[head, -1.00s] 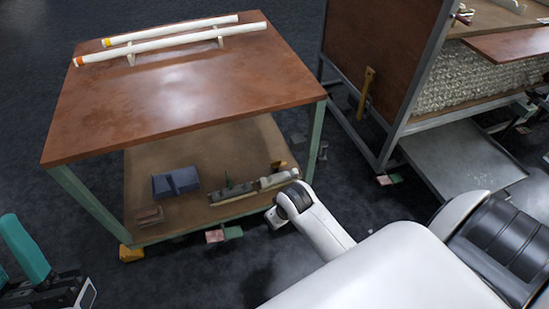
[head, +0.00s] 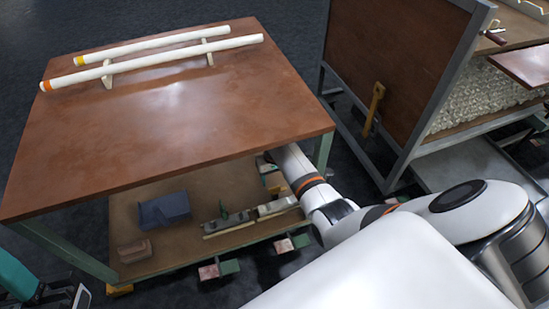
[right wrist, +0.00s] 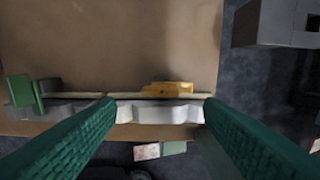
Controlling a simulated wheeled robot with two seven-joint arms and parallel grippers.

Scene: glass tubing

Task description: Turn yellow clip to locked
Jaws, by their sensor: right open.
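The yellow clip (right wrist: 167,90) shows in the right wrist view, lying along the far side of a pale clamp block (right wrist: 155,112) at the edge of the lower shelf. Contact cannot be told.
The brown tabletop (head: 170,130) overhangs the lower shelf (head: 180,255). Two white tubes (head: 160,50) rest on supports on top. A blue block (head: 165,210) sits on the shelf. A metal-framed rack (head: 395,80) stands at the right. Red and green floor pieces (head: 292,243) lie near the table legs.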

